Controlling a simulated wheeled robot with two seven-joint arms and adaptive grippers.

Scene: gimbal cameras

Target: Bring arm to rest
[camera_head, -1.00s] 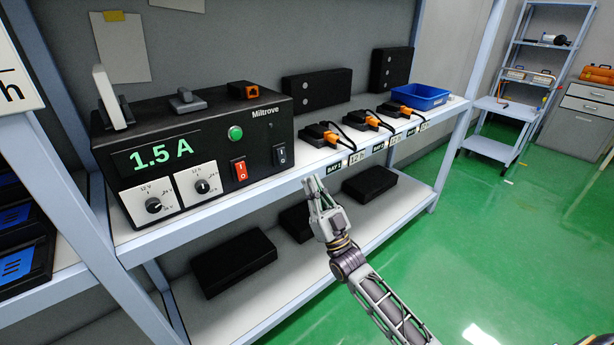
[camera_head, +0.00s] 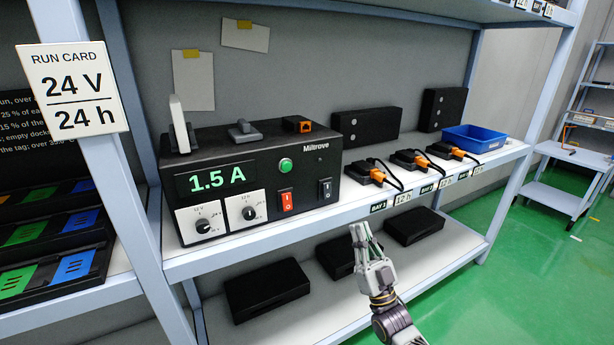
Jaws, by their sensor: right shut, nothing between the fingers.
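My right gripper (camera_head: 362,236) is shut and empty. It points up in front of the shelf's front edge, below the bay labels, with my right arm coming in from the bottom. It looks apart from the shelf, though the exact gap is hard to tell. My left gripper is not in view. A black Miltrove charger (camera_head: 318,165) stands on the shelf to the left of the gripper. Its green display (camera_head: 217,179) reads 1.5 A, and it has two dials, a green button, a red switch and a black switch.
The shelf (camera_head: 345,209) also holds several black devices with orange plugs (camera_head: 409,159) and a blue bin (camera_head: 473,138). Black boxes (camera_head: 267,290) lie on the lower shelf. A run card (camera_head: 73,87) reads 24 V / 24 h. Green floor (camera_head: 520,240) is open at right.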

